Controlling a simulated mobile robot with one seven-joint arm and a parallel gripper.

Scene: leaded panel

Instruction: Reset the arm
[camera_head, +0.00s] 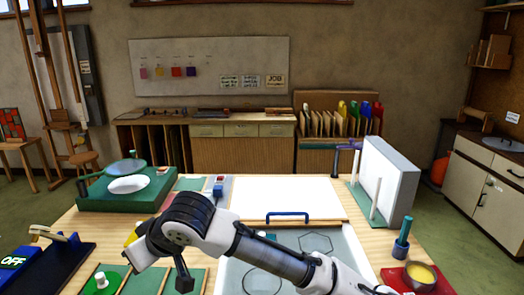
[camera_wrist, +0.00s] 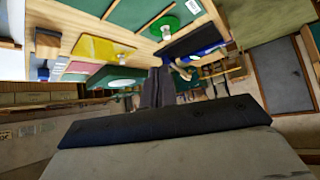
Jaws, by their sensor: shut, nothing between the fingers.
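My arm reaches in from the bottom right of the head view and crosses over the front of the worktable (camera_head: 62,225), its dark elbow-like joint above the table's left half. In the wrist view my gripper (camera_wrist: 158,72) shows as dark fingers closed together, with nothing between them. The fingers are in the air, apart from the table items seen beyond them.
A white board with a blue handle (camera_head: 288,214) and a drawn pattern sheet (camera_head: 335,245) lie mid-table. A yellow sheet (camera_wrist: 92,50) is near my gripper.

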